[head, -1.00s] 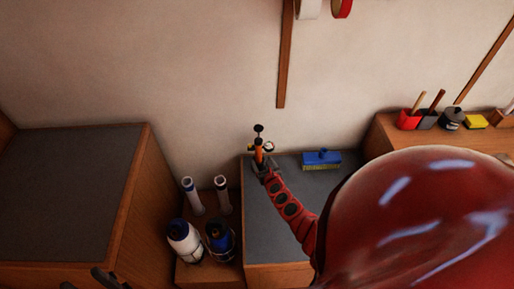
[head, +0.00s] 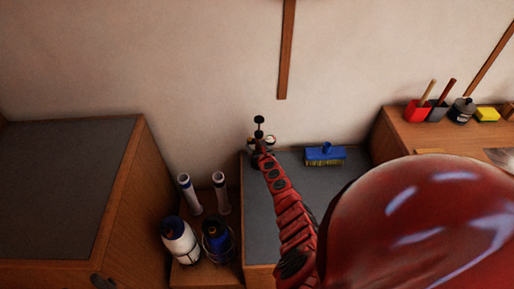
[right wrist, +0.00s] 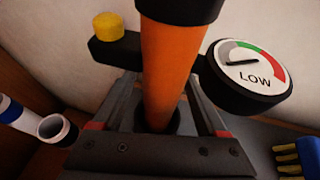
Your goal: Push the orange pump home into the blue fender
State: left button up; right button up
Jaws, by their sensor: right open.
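The orange pump (right wrist: 172,65) stands upright at the back left corner of the grey-topped bench. Its black handle (head: 259,120) shows in the head view; my right arm hides most of its body there. My right gripper (right wrist: 153,118) is open, its fingers on either side of the pump's lower body; contact is unclear. The pump carries a round gauge (right wrist: 247,76) reading LOW and a yellow knob (right wrist: 108,26). The blue fender (head: 217,240) stands on the low wooden shelf left of the bench.
A white fender with a blue top (head: 180,240) stands beside the blue one, with two white tubes (head: 188,193) behind. A blue brush (head: 324,155) lies on the bench (head: 290,200) to the right. A wooden cabinet (head: 125,215) stands at left, its top clear.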

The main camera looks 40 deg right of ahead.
aim_at(257, 132)
jog(key=shift+c, duration=0.2)
grip_shut()
dwell(0.5)
jog(key=shift+r, duration=0.1)
dwell(1.2)
jog(key=shift+r+p, duration=3.95)
jog(key=shift+r, duration=0.2)
